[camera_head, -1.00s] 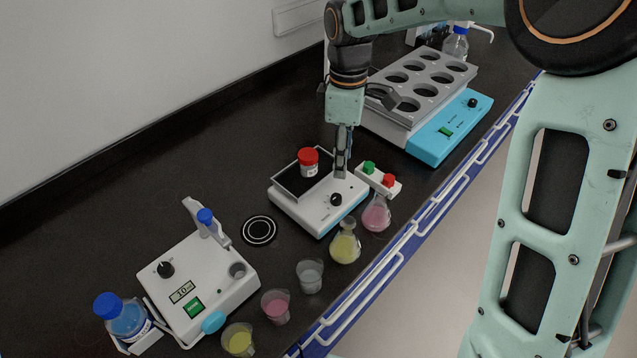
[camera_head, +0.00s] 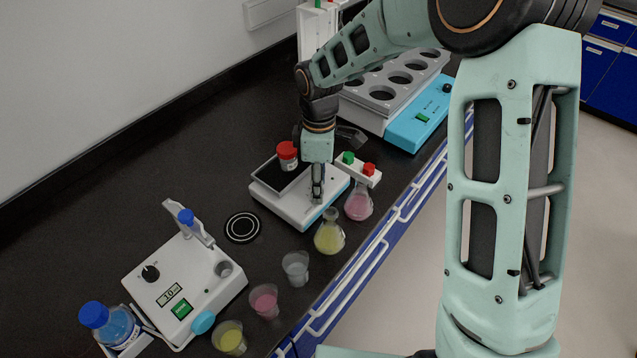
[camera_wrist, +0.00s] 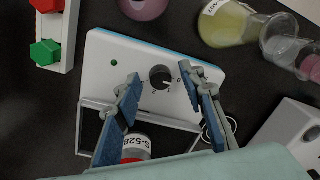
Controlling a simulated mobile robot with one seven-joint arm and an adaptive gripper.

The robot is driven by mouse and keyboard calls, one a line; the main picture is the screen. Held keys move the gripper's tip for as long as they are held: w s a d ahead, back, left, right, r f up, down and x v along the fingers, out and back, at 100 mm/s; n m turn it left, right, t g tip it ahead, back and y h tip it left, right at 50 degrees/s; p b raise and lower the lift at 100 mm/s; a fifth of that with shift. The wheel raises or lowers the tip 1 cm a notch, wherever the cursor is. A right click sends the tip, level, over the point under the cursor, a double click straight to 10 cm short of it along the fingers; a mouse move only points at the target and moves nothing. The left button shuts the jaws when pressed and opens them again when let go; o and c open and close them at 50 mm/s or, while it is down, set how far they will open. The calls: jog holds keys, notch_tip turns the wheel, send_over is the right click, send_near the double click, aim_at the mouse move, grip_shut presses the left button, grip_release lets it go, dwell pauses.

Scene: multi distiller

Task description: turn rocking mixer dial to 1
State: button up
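The rocking mixer (camera_head: 296,210) is a white box with a black tray on top, near the counter's front edge. A red-capped jar (camera_head: 288,157) stands on its tray. My gripper (camera_head: 317,197) points down over the mixer's front and hides the dial in the head view. In the wrist view, the black dial (camera_wrist: 160,77) shows between the two spread fingers of my gripper (camera_wrist: 160,74). The fingers are open, one on each side of the dial, with gaps to it. Small marks surround the dial, but its setting is hard to read. Contact height cannot be judged.
A red and green button box (camera_head: 358,170) and a pink flask (camera_head: 358,204) stand right of the mixer. A yellow flask (camera_head: 329,237) stands close in front. A multi-hole heater (camera_head: 420,127) is behind, and a white stirrer device (camera_head: 185,285) is at front left.

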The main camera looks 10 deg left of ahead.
grip_shut()
